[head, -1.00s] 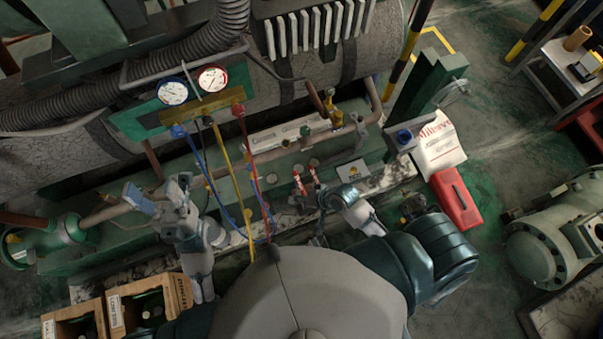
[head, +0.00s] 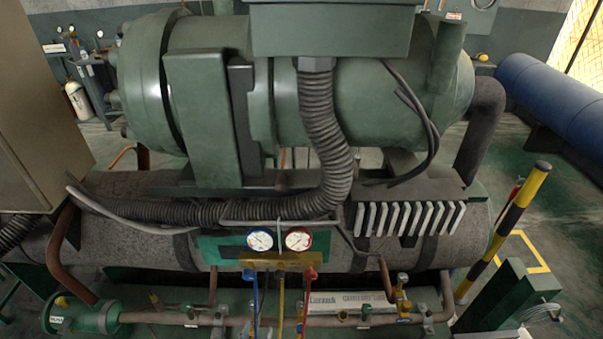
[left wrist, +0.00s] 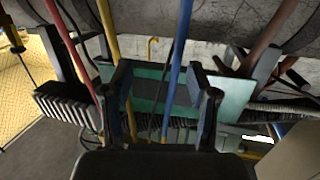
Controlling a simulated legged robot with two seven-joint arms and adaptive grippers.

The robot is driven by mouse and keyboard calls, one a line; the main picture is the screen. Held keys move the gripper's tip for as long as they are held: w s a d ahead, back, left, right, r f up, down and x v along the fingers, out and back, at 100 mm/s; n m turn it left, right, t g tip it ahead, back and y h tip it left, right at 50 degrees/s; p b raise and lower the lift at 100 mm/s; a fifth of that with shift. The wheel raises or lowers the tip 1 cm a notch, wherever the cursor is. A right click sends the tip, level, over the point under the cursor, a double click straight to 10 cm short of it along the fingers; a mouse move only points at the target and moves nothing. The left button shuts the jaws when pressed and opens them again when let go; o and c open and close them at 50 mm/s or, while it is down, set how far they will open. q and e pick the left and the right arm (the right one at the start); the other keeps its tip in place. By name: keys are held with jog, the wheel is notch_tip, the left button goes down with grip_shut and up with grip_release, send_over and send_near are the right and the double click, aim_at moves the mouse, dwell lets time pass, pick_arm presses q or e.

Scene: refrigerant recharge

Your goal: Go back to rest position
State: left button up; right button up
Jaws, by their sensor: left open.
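My left gripper (left wrist: 160,72) is open in the left wrist view, its two dark fingers spread apart with nothing clamped between them. A blue hose (left wrist: 178,60) and a yellow hose (left wrist: 108,22) cross the view close to the fingers; I cannot tell their exact distance. A green panel (left wrist: 150,95) shows behind the fingers. In the head view the manifold with a blue gauge (head: 260,240) and a red gauge (head: 298,239) hangs in front of the machine, with hoses running down from it. I cannot make out either gripper in the head view. The right gripper is not in view.
A large green compressor (head: 385,105) with a ribbed hose (head: 325,130) fills the middle of the head view. Pipes and brass valves (head: 403,296) run along the bottom. A yellow-black post (head: 515,220) stands at right, with open floor beyond. A cabinet (head: 40,110) stands at left.

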pick_arm(q)
jog(key=s+a+f+g+y, duration=0.1)
jog(key=s+f+g, duration=0.2)
jog(key=f, duration=0.4)
jog(key=s+a+f+g, duration=0.1)
jog(key=s+f+g, duration=0.15)
jog(key=f, duration=0.45)
jog(key=s+a+f+g+y, duration=0.1)
jog(key=s+a+f+g, duration=0.2)
jog(key=s+f, duration=0.6)
jog(key=s+a+f+g+y+p, duration=0.1)
jog(key=s+a+f+g, duration=0.2)
jog(key=s+f+g, duration=0.3)
jog(key=s+f, duration=0.3)
jog(key=s, duration=0.4)
jog(key=shift+a+n+y, duration=0.15)
jog(key=shift+n+y, duration=0.15)
jog(key=shift+y, duration=0.1)
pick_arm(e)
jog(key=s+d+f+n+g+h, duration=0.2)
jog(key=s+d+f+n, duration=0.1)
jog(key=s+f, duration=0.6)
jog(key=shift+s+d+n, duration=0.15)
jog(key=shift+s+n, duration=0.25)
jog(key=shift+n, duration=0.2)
pick_arm(q)
jog(key=shift+w, duration=0.1)
